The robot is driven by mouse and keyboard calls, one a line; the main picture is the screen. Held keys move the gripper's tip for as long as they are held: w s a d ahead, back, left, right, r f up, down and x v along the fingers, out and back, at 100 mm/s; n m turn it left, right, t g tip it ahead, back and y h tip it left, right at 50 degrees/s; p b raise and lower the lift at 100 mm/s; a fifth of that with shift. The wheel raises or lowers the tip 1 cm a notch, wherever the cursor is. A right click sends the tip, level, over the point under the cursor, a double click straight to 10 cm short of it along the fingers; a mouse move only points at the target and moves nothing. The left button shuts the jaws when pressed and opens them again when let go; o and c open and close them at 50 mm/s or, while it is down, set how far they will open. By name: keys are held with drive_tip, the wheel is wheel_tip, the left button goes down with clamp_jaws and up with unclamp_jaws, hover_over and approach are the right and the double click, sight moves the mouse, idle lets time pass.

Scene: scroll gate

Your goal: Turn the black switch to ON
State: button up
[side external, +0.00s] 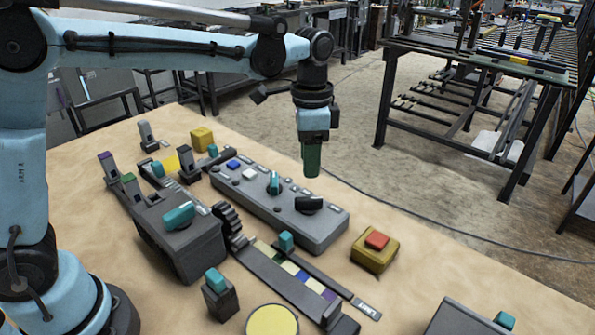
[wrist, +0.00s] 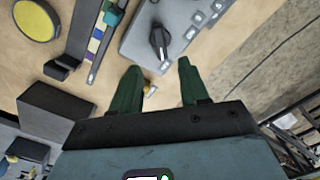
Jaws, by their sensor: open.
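The black switch (side external: 309,205) is a rotary knob at the right end of the grey control panel (side external: 255,203) in the side view. In the wrist view the black switch (wrist: 159,42) shows near the top centre, its pointer end toward the bottom of the picture. Small labels beside it are too small to read. My gripper (side external: 312,174) is above the panel, apart from the switch, with green fingers pointing down. In the wrist view my gripper (wrist: 158,75) is open and empty, its two fingers below the switch in the picture.
A teal knob (side external: 273,183) and blue and white buttons sit left of the switch on the panel. A yellow box with a red button (side external: 376,246) stands to its right. A slider rail with coloured squares (side external: 290,272) lies in front.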

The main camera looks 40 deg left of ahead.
sight(309, 198)
wheel_tip(309, 198, down, 9)
drive_tip(key=shift+r, duration=0.1)
idle(0.3)
clamp_jaws()
